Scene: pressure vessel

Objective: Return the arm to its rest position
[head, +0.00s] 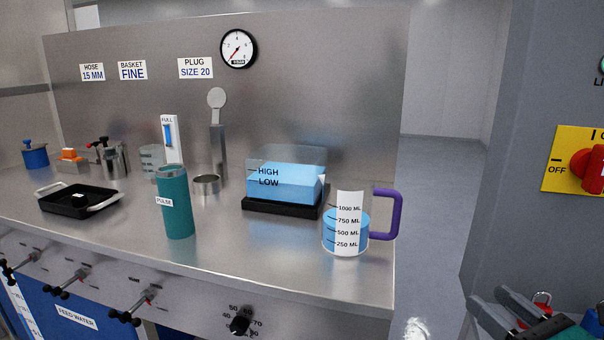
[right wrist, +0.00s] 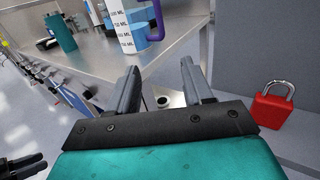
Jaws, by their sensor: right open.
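My right gripper (head: 488,298) is at the lower right of the head view, in front of the grey cabinet and clear of the bench. In the right wrist view its two dark fingers (right wrist: 158,72) stand apart with nothing between them. A dark two-pronged part (right wrist: 24,166) at the lower left of the right wrist view looks like my left gripper, cut off by the edge; its opening is unclear. The left arm does not show in the head view.
The steel bench (head: 285,262) holds a purple-handled measuring jug (head: 349,230) near its right end, a teal PULSE tumbler (head: 176,208), a blue-filled tank (head: 286,182) and a black tray (head: 77,200). A red padlock (right wrist: 272,105) is right of my right gripper. Valve handles stick out below.

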